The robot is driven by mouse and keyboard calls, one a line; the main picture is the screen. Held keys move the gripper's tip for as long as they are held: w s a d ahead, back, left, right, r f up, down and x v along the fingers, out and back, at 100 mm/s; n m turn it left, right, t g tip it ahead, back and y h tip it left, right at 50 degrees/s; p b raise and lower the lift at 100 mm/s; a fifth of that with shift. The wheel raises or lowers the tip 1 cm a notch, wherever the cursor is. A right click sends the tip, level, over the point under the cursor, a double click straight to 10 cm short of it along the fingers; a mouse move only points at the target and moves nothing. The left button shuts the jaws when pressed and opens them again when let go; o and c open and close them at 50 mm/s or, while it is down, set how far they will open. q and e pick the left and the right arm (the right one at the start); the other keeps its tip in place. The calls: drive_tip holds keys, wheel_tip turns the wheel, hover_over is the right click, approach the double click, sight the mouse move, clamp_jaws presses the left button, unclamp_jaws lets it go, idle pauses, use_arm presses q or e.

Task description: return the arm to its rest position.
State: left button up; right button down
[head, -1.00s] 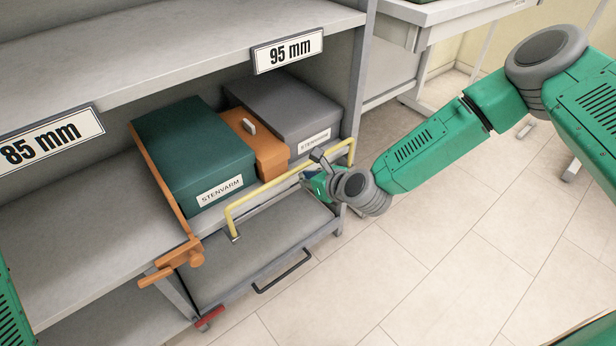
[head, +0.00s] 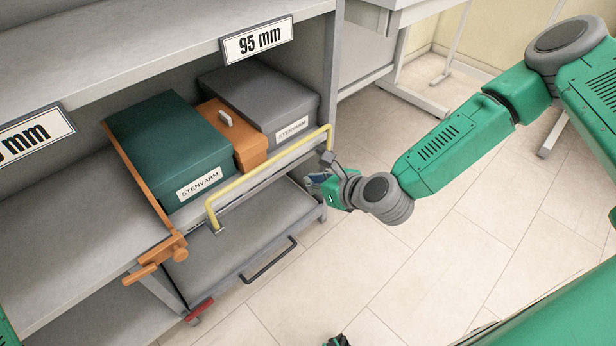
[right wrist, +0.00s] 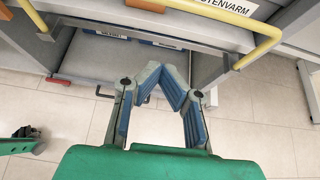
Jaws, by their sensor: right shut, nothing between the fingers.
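My right arm comes in from the right in the head view. Its gripper (head: 320,183) hangs in front of the shelf's right post, by the right end of the yellow rail (head: 270,175). In the right wrist view the gripper's blue-padded fingers (right wrist: 172,82) converge at their tips, shut with nothing between them. The yellow rail (right wrist: 205,38) passes beyond the fingers there. My left gripper cannot be made out; only a green bit of my body shows at the head view's left edge.
The shelf holds a green box (head: 170,140), an orange box (head: 235,132) and a grey box (head: 262,100). An orange bar (head: 145,190) stands left of them. A lower grey drawer (head: 240,250) has a black handle (head: 268,260). Tiled floor (head: 460,240) lies open to the right.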

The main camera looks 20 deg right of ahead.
idle(0.3)
drive_tip(key=s+a+f+n+g+y+p, duration=0.1)
drive_tip(key=s+a+f+n+g+p, duration=0.15)
drive_tip(key=s+n, duration=0.55)
drive_tip(key=s+a+f+n+g+p, duration=0.1)
drive_tip(key=s+a+n+g+p, duration=0.15)
drive_tip(key=s+n, duration=0.5)
drive_tip(key=s+d+r+n+g+h+p, duration=0.3)
drive_tip(key=s+d+n+g+h, duration=0.2)
drive_tip(key=s+d+n, duration=0.7)
drive_tip(key=s+n, duration=0.1)
drive_tip(key=n, duration=0.4)
drive_tip(key=shift+d+p, duration=0.2)
drive_tip(key=shift+p, duration=0.15)
